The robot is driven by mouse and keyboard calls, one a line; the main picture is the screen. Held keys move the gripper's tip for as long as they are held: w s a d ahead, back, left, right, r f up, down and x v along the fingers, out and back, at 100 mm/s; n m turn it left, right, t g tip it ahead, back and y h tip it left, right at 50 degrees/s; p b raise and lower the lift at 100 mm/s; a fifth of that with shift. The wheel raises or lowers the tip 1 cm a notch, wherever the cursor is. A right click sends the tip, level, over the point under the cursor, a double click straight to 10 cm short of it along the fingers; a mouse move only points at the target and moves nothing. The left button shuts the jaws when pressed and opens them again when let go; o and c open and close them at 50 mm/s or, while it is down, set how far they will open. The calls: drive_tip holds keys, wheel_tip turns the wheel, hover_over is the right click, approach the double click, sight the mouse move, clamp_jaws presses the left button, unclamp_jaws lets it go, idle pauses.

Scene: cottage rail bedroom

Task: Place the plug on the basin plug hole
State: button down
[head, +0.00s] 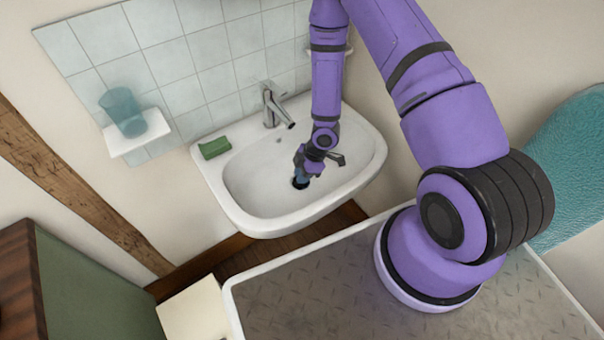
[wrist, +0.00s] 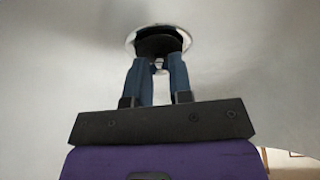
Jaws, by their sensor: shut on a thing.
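The white basin (head: 250,190) is on the wall in the head view. My gripper (head: 301,180) reaches down into its bowl. In the wrist view the two blue fingers of my gripper (wrist: 158,66) are shut on the small grip of the dark plug (wrist: 158,42). The plug is at the plug hole, whose pale metal ring (wrist: 131,40) shows around it. I cannot tell whether the plug is seated in the hole or just above it. In the head view the plug (head: 299,186) shows only as a dark patch below the fingers.
A chrome tap (head: 272,107) stands at the back of the basin. A blue cup (head: 122,110) stands on a white wall shelf (head: 140,135) at the left. The front of the bowl is clear.

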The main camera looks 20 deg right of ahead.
drive_tip(key=shift+f, duration=0.1)
drive_tip(key=c, duration=1)
unclamp_jaws()
drive_tip(key=d+r+m+t+h, duration=0.1)
drive_tip(key=d+r+m+h, duration=0.2)
drive_tip(key=r, duration=1)
drive_tip(key=w+d+r+m+t+h, duration=0.15)
drive_tip(key=d+r, duration=0.35)
drive_tip(key=r, duration=0.8)
drive_tip(key=d+r+m+t+h, duration=0.1)
drive_tip(key=d+r+m+h, duration=0.3)
drive_tip(key=r, duration=0.9)
drive_tip(key=shift+s+a+r+m+t+y, duration=0.2)
drive_tip(key=shift+s+a+r+m+y, duration=0.7)
drive_tip(key=shift+s+r, duration=2.55)
drive_tip(key=shift+s+a+r+m+t+y, duration=0.15)
drive_tip(key=shift+s+a+r+m+y, duration=0.25)
drive_tip(key=shift+s+a+r+m, duration=2.05)
drive_tip(key=shift+s+d+r+m+t+y, duration=0.2)
drive_tip(key=shift+s+d+r+m+y, duration=0.4)
drive_tip(key=shift+s+r, duration=3.85)
